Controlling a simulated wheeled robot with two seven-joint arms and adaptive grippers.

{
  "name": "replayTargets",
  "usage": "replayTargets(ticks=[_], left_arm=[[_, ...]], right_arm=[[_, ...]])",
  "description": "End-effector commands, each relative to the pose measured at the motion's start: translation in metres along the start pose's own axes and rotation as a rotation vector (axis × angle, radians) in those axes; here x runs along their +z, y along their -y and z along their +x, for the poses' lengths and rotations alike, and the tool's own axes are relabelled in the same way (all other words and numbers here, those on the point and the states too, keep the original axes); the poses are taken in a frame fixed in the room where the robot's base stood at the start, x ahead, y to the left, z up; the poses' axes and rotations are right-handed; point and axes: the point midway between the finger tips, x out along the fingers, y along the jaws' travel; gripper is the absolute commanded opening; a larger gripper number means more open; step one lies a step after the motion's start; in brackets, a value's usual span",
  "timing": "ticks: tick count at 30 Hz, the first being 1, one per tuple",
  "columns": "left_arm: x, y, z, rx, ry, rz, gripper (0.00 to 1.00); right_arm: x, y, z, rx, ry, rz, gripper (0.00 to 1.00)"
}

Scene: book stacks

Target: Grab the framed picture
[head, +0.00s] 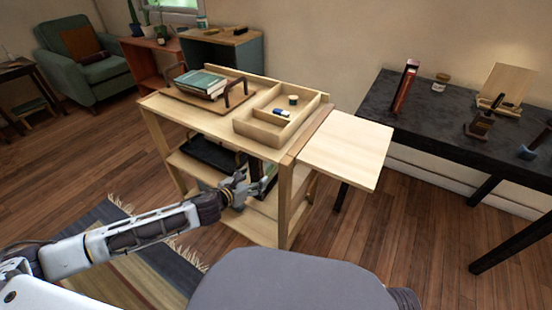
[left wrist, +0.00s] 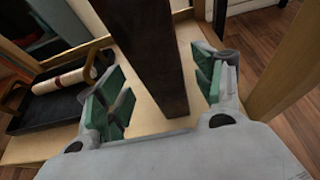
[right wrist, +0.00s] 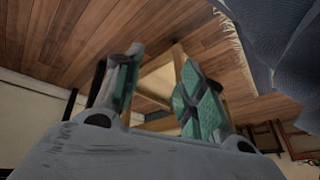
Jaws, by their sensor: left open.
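A dark brown upright slab (left wrist: 148,60), seen edge-on, stands on the cart's shelf; it looks like the framed picture, but its face is hidden in the left wrist view. In the head view the dark framed thing (head: 256,168) is partly hidden by the cart and my gripper. My left gripper (head: 246,188) reaches into the cart's side. Its green-padded fingers (left wrist: 160,95) are open, one on each side of the slab, with gaps showing. My right gripper (right wrist: 155,90) is open and empty, away from the picture; it is not seen in the head view.
The wooden cart (head: 160,103) has posts close to my left gripper. A black tray (left wrist: 55,112) with a rolled item (left wrist: 62,80) lies left of the slab. Books (head: 200,82) and a divided box (head: 262,127) are on top. A black table (head: 440,115) stands right.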

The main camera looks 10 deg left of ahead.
Motion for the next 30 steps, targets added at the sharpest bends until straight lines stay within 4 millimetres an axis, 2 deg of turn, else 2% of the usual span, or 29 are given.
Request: replayTargets(ticks=[5,19,22,24,30], left_arm=[[0.0,0.001,0.003,-0.001,-0.001,-0.001,0.68],[-0.002,0.001,0.009,-0.001,0.001,0.0,0.68],[-0.003,0.001,0.016,0.0,0.002,-0.001,0.68],[-0.005,0.001,0.021,-0.001,0.001,-0.001,0.68],[-0.007,0.002,0.037,-0.001,0.002,-0.002,0.68]], right_arm=[[0.006,0.0,0.005,-0.004,0.006,0.004,0.4],[-0.003,0.001,0.006,-0.008,-0.023,0.002,0.4],[-0.004,0.001,0.013,-0.014,-0.043,0.005,0.4],[0.005,0.001,0.025,-0.021,-0.044,0.01,0.4],[0.011,0.002,0.042,-0.038,-0.078,0.027,0.4]])
